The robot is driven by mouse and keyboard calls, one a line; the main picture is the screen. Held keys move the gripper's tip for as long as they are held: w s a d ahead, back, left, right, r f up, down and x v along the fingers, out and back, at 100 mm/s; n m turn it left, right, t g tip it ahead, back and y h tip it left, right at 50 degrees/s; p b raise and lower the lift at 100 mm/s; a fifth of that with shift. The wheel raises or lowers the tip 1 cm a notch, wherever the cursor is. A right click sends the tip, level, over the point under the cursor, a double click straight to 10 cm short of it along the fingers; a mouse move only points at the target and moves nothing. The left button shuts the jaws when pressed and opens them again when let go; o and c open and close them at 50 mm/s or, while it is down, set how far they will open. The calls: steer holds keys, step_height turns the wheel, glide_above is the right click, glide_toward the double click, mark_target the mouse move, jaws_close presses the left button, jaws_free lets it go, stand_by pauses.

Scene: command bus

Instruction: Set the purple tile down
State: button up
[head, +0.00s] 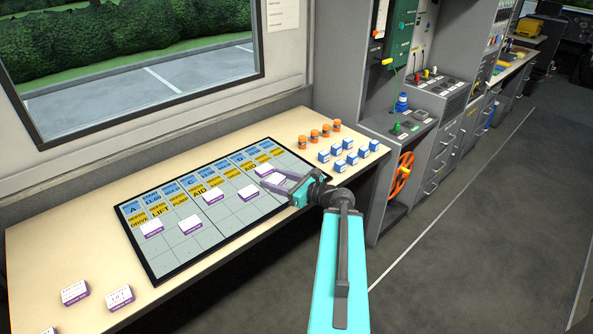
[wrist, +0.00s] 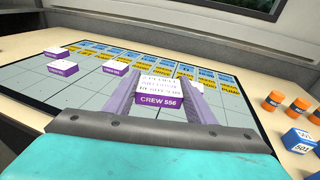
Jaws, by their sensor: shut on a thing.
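The purple tile (wrist: 160,97), white on top with a purple front edge reading CREW 556, sits between the two fingers of my gripper (wrist: 157,100) in the wrist view. In the head view my gripper (head: 277,183) is over the right part of the dark-framed grid board (head: 220,219), its fingers closed around the tile and partly hiding it. I cannot tell whether the tile touches the board. Other white and purple tiles lie on the board to the left, such as one at its left end (head: 152,228) and one nearer my gripper (head: 248,194).
Orange jars (head: 315,135) and several blue-and-white boxes (head: 349,144) stand on the table right of the board. Loose purple tiles (head: 120,297) lie at the table's front left. The board's near rows look empty. Grey cabinets (head: 345,90) rise at the right.

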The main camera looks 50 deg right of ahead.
steer(key=s+d+m+h, duration=0.1)
steer(key=s+d, duration=0.1)
steer(key=d, duration=0.1)
steer(key=s+d+m+h, duration=0.1)
steer(key=s+d, duration=0.2)
steer(key=s+d+h, duration=0.2)
steer(key=s+d, duration=0.1)
steer(key=d, duration=0.1)
steer(key=shift+d+f+m, duration=0.1)
steer(key=shift+f+m, duration=0.15)
steer(key=shift+m, duration=0.15)
steer(key=shift+w+f+b, duration=0.15)
steer(key=shift+w+b, duration=0.1)
steer(key=shift+b, duration=0.3)
steer(key=shift+w+d+f+b, duration=0.15)
steer(key=shift+w+b, duration=0.1)
steer(key=shift+b, duration=0.5)
steer(key=b, duration=0.2)
steer(key=shift+w+d+b, duration=0.25)
steer(key=shift+w+b, duration=0.1)
steer(key=shift+w, duration=0.05)
steer(key=b, duration=0.2)
steer(key=shift+w+d+b, duration=0.15)
steer(key=shift+w+b, duration=0.15)
steer(key=shift+w, duration=0.05)
